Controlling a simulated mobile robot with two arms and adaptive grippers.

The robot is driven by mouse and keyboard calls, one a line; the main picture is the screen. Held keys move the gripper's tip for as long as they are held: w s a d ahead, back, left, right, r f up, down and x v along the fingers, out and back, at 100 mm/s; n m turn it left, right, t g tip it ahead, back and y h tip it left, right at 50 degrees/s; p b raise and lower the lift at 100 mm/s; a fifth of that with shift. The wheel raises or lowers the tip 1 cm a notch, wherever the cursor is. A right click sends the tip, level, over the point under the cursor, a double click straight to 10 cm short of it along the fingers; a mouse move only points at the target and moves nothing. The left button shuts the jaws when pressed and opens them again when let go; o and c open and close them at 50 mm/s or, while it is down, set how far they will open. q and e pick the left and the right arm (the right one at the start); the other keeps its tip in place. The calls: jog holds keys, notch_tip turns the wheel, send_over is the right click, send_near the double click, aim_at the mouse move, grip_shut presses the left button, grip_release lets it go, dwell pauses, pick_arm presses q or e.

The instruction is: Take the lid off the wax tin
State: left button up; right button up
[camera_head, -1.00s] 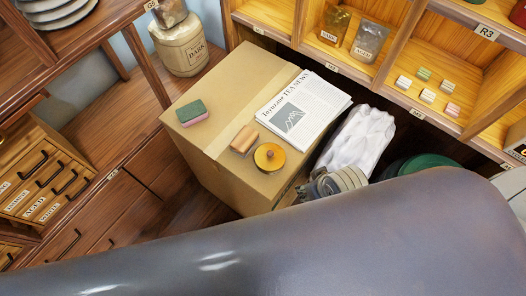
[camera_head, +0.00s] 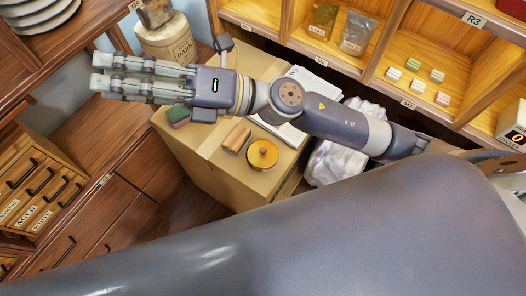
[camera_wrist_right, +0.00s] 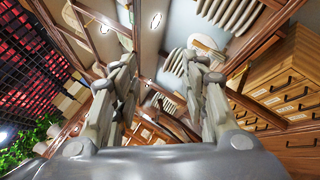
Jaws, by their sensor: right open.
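The wax tin (camera_head: 262,158) is a small round golden tin on top of a cardboard box (camera_head: 220,185). Its lid (camera_head: 263,150), with a small brown knob, sits on it. My right gripper (camera_head: 101,73) reaches in from the right over the box, and its fingers point left, past the box's left edge. It is open and empty, well to the left of the tin and above it. In the right wrist view the two spread fingers (camera_wrist_right: 160,72) have nothing between them, and the tin does not show. My left gripper is not in view.
A brown block (camera_head: 237,139) lies beside the tin. A green and pink sponge (camera_head: 178,116) and a newspaper (camera_head: 290,133), partly behind my arm, are also on the box. A jar labelled DARK (camera_head: 172,45) stands behind my fingers. Shelves (camera_head: 390,98) line the back right.

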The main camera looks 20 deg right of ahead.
jog(key=s+a+f+n+g+h, duration=0.2)
jog(key=s+f+n+g+h, duration=0.2)
jog(key=s+f+n+g, duration=0.4)
jog(key=n+t+h, duration=0.3)
jog(key=n+h, duration=0.4)
jog(key=h, duration=0.9)
send_near(263, 150)
notch_tip(263, 150, down, 3)
jog(key=shift+s+r, duration=0.15)
jog(key=shift+a+f+p, duration=0.2)
jog(key=shift+f, duration=0.75)
jog(key=shift+a+f+p, duration=0.15)
jog(key=shift+f+p, duration=0.05)
jog(key=shift+f, duration=0.8)
jog(key=shift+a+f+p, duration=0.2)
jog(key=shift+f, duration=0.75)
grip_shut()
